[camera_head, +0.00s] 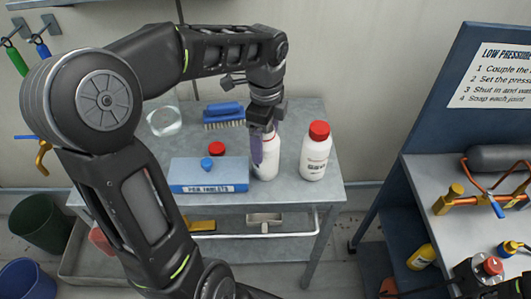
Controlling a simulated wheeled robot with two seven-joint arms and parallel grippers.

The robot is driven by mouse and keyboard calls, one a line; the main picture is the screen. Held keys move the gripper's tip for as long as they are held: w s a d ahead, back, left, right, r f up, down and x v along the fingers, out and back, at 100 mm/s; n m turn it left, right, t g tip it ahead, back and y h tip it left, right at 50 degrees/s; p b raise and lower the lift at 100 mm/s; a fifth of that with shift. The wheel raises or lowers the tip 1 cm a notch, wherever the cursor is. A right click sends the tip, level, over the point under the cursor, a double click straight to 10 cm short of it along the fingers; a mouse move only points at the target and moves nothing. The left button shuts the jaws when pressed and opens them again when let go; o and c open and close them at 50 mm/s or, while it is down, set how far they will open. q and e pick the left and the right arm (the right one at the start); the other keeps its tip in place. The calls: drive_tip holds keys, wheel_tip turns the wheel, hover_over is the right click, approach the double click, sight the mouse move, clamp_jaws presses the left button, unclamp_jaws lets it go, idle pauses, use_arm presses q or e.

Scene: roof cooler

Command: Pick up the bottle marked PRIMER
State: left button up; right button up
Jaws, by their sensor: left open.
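My left gripper (262,146) is open and points down at a white bottle (266,170) on the grey cart. Its fingers cover the bottle's upper part, so I cannot read its label or tell whether they touch it. A second white bottle (315,155) with a red cap stands upright just to the right, apart from the gripper. Its dark lettering is too small to read surely. I cannot tell which bottle is marked PRIMER.
The cart (325,187) also holds the tablet box (208,172), a blue brush (224,114) and a clear roll (164,121). A bench (425,185) with a pipe rig and a notice board (490,68) stands at the right. Clear cart top lies behind the bottles.

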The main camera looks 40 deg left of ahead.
use_arm(q)
drive_tip(key=shift+c, duration=0.5)
clamp_jaws()
idle(0.6)
